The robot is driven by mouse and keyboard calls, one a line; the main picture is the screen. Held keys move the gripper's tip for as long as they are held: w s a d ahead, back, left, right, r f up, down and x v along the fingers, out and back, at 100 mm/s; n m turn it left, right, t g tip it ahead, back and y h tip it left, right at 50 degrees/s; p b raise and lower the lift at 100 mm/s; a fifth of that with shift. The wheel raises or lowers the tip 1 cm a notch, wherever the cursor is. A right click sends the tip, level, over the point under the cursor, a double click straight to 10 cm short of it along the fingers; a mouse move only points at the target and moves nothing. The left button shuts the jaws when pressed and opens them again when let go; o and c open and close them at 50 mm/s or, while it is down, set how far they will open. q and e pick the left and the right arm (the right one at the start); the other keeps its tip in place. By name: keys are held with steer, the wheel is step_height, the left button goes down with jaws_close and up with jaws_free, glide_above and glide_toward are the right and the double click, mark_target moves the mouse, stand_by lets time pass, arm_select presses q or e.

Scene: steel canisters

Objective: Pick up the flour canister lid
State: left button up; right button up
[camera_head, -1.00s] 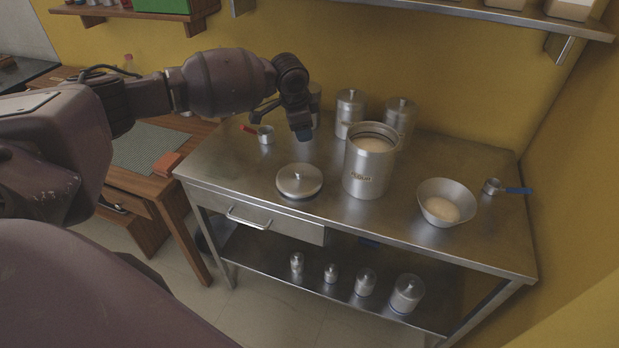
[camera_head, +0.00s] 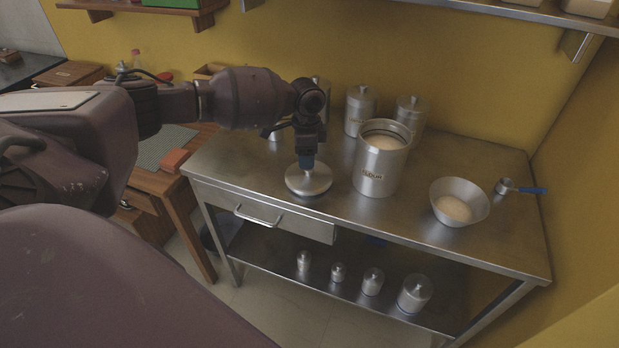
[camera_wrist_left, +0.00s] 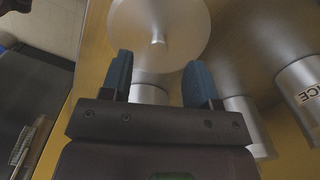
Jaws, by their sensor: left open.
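The flour canister lid (camera_head: 309,181) is a round steel disc lying on the steel table, left of the open flour canister (camera_head: 381,160). My left gripper (camera_head: 306,164) points down over the lid and hides its knob in the head view. In the left wrist view the lid (camera_wrist_left: 180,22) and its small knob (camera_wrist_left: 158,40) are in sight. The blue fingers of my left gripper (camera_wrist_left: 158,63) are open, one to each side of the knob's line, with nothing between them. I cannot tell the exact height above the knob. My right gripper is not in view.
A steel bowl (camera_head: 460,202) and a blue-handled scoop (camera_head: 519,188) are on the right of the table (camera_head: 400,228). Closed canisters (camera_head: 361,112) stand behind the flour canister. Several small canisters (camera_head: 414,294) stand on the lower shelf. The table's front edge is close to the lid.

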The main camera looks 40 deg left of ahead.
mark_target(309, 175)
arm_select(q)
steer(key=f, duration=0.4)
steer(key=shift+w+d+b, duration=0.15)
steer(key=shift+d+b, duration=0.15)
steer(key=shift+b, duration=0.1)
steer(key=shift+f, duration=0.5)
jaws_close()
